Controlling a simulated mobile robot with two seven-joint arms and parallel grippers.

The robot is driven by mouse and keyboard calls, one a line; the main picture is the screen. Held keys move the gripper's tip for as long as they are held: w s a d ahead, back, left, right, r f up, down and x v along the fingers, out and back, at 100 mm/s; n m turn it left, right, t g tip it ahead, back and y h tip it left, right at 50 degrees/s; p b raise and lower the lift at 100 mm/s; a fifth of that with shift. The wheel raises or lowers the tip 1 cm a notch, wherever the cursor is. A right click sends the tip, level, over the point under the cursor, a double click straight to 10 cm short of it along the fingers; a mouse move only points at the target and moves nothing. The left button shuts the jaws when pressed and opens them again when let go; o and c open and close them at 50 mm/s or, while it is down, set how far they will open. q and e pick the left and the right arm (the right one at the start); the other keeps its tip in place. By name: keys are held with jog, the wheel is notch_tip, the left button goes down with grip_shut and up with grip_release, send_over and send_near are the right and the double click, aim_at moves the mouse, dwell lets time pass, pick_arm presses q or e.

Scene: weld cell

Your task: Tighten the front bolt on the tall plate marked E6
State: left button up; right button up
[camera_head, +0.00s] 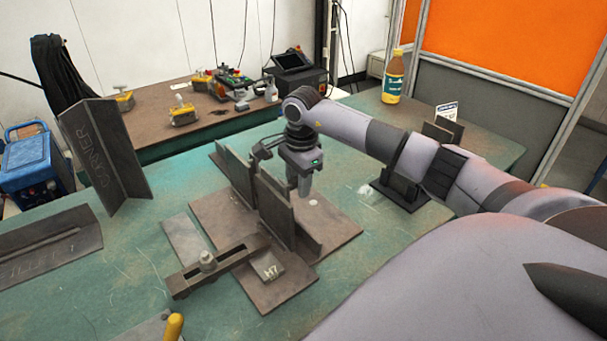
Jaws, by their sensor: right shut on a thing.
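My right gripper (303,182) reaches in from the right and points down beside the upright plates (272,208) in the middle of the table. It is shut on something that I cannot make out. The upright plates stand on brown base plates (340,228). A clamp bar (236,262) with a bolt and nut (208,260) lies across the front. A small tag (269,267) in front reads like H7 or M7. I cannot read an E6 mark on any plate. My left gripper is not in view.
A tall angle piece marked CARRIER (105,155) stands at the left, with a lettered steel piece (45,245) before it. A yellow handle (174,326) shows at the bottom edge. A bottle (393,80) stands at the back right.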

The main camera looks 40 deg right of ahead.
jog(key=shift+g+p, duration=0.5)
jog(key=shift+g, duration=0.5)
jog(key=shift+f+g+b, duration=0.15)
jog(key=shift+g+b, duration=0.6)
jog(key=shift+g, duration=0.45)
jog(key=shift+g+b, duration=0.5)
jog(key=shift+b, duration=0.2)
jog(key=o, duration=0.6)
jog(key=shift+o, duration=0.2)
